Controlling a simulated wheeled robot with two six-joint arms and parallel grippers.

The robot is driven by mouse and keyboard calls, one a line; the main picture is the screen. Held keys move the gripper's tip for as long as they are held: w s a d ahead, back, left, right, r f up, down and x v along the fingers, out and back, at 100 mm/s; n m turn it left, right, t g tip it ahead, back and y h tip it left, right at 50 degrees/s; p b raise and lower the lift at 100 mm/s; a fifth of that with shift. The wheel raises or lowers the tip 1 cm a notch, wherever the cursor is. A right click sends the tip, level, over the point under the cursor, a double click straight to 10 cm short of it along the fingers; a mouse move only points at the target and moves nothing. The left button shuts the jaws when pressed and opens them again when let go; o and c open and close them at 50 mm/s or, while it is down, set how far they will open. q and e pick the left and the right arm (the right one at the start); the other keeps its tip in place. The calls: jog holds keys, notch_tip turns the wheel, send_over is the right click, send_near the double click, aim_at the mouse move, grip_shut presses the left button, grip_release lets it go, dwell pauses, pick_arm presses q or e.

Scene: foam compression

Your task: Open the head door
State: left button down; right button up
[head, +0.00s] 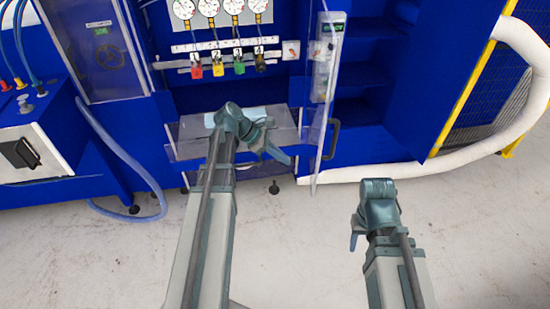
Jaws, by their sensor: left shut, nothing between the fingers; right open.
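A clear door panel (323,110) with a dark handle (333,140) stands almost edge-on at the right side of the gauge bay, swung outward from the blue machine. Which panel is the head door is not certain. My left gripper (278,153) is shut and empty, in front of the clear shelf box below the valves. It is left of the clear door and apart from its handle. My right gripper (354,240) is open, lower right over the floor, away from the machine. Its fingers are mostly hidden by its own wrist.
Several gauges (209,8) and coloured valves (218,69) sit in the bay above the clear box (186,137). A framed panel (98,50) is at left. A white hose (455,165) curves at right near a yellow fence (468,82). The grey floor (480,230) in front is clear.

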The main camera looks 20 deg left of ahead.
aim_at(332, 154)
pick_arm(q)
jog(key=w+d+f+b, duration=0.1)
jog(key=w+d+f, duration=0.1)
jog(key=d, duration=0.3)
jog(key=shift+d, duration=0.4)
pick_arm(e)
jog(key=shift+f, duration=1.05)
pick_arm(q)
jog(key=shift+f, duration=0.1)
jog(key=w+d, duration=0.4)
jog(key=d, duration=0.4)
jog(key=w+d+n+t, duration=0.1)
jog(key=w+d, duration=0.2)
jog(key=d, duration=0.6)
jog(key=shift+w+n, duration=0.3)
jog(key=shift+w, duration=0.1)
jog(key=s+a+r+p, duration=0.4)
jog(key=a, duration=0.1)
jog(key=s+a+r+p, duration=0.3)
jog(key=shift+s+a, duration=0.1)
jog(key=shift+a, duration=0.15)
pick_arm(e)
notch_tip(332, 154, up, 7)
jog(key=shift+a, duration=0.3)
